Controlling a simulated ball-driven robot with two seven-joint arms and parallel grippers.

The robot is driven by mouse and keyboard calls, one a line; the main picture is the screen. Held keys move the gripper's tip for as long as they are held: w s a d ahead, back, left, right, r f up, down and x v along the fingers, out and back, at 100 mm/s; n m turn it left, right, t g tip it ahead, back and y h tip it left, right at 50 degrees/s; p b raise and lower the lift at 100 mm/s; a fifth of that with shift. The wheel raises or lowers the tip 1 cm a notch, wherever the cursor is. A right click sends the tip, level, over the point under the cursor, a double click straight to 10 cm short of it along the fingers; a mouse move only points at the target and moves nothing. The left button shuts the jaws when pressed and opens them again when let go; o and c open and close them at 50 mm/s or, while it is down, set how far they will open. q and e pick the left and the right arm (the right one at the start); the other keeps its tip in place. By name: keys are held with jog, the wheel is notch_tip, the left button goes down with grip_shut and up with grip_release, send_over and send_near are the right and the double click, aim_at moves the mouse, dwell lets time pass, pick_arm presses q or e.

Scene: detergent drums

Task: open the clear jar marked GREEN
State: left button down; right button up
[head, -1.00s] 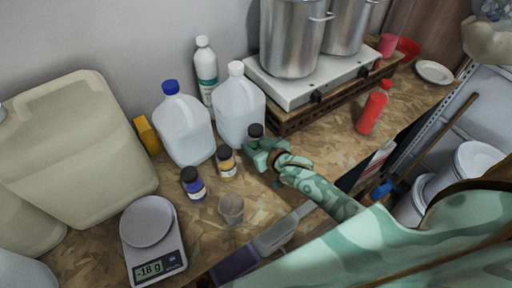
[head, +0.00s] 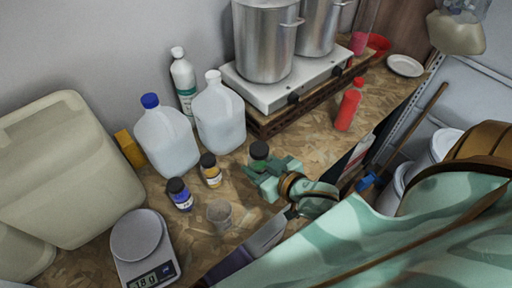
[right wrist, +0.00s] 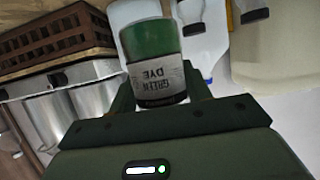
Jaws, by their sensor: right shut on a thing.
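The clear jar marked GREEN (right wrist: 151,40) shows large in the right wrist view, with green contents and a label reading GREEN DYE upside down in that inverted picture. In the head view its dark lid (head: 259,150) shows just above my right gripper (head: 264,174), and the gripper hides most of its body. My right gripper (right wrist: 163,95) is shut on the jar, with one finger on each side. My left gripper is not in the head view.
An amber jar (head: 211,170) and a blue jar (head: 180,195) stand to the left, with a small clear cup (head: 220,213) in front. A scale (head: 143,248), large water jugs (head: 219,115) and a burner with pots (head: 270,50) surround them. A red bottle (head: 348,104) stands right.

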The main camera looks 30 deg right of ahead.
jog(key=shift+o, duration=0.8)
jog(key=c, duration=0.4)
